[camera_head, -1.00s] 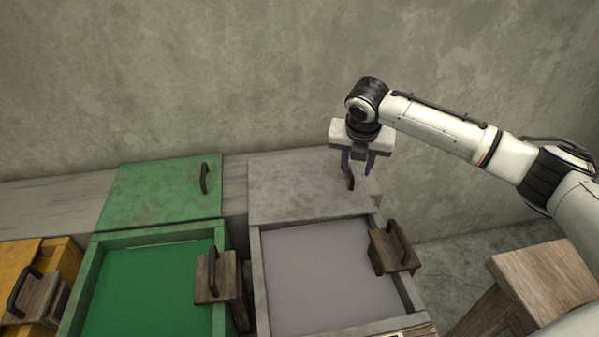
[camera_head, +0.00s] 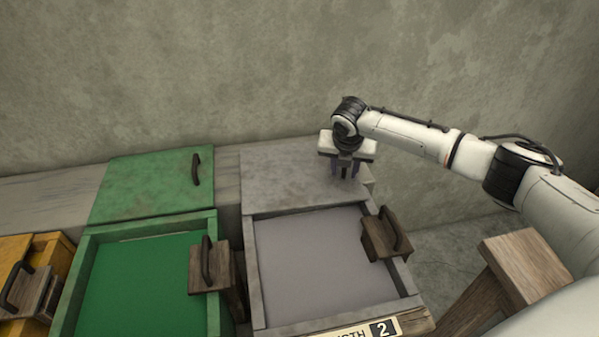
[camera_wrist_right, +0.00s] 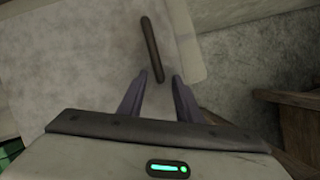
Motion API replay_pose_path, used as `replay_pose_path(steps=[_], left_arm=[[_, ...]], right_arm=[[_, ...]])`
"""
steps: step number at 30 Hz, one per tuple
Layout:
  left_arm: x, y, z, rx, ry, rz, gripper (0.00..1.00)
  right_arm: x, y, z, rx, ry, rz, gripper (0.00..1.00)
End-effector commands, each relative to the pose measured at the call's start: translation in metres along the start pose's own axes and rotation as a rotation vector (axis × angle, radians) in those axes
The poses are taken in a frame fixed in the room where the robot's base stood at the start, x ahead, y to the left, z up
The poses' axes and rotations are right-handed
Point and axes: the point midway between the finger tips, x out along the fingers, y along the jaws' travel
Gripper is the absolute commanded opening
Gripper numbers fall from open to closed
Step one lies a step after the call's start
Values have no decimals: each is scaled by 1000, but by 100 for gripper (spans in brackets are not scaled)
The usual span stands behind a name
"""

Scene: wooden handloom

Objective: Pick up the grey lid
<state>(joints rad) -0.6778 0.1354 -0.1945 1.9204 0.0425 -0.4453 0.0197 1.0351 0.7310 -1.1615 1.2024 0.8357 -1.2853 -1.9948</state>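The grey lid (camera_head: 280,180) lies flat on the bench behind the grey vat, against the wall. My right gripper (camera_head: 346,172) is over the lid's right part, pointing down, and hides most of its handle. In the right wrist view, the dark bar handle (camera_wrist_right: 151,45) stands on the grey lid (camera_wrist_right: 75,60). My right gripper (camera_wrist_right: 160,77) is open there, and the handle's near end shows between the two fingertips. The fingers appear apart from the handle on both sides. My left gripper is not in view.
The grey vat (camera_head: 251,270) is in front of the lid, with a wooden block and handle (camera_head: 385,236) on its right rim. A green lid (camera_head: 145,185) and green vat (camera_head: 82,275) are to the left. A wooden stand (camera_head: 522,262) is at right.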

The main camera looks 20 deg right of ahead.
Motion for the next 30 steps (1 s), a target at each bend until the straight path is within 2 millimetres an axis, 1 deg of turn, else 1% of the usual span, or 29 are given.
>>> replay_pose_path(steps=[1,5,17,20,30], left_arm=[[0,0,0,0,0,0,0],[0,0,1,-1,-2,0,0],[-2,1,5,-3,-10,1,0],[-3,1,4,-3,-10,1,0],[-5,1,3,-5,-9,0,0]], right_arm=[[0,0,0,0,0,0,22],[0,0,0,0,0,0,0],[-4,1,2,3,-3,4,0],[-13,2,7,3,-5,6,0],[-73,2,32,3,-5,6,0]])
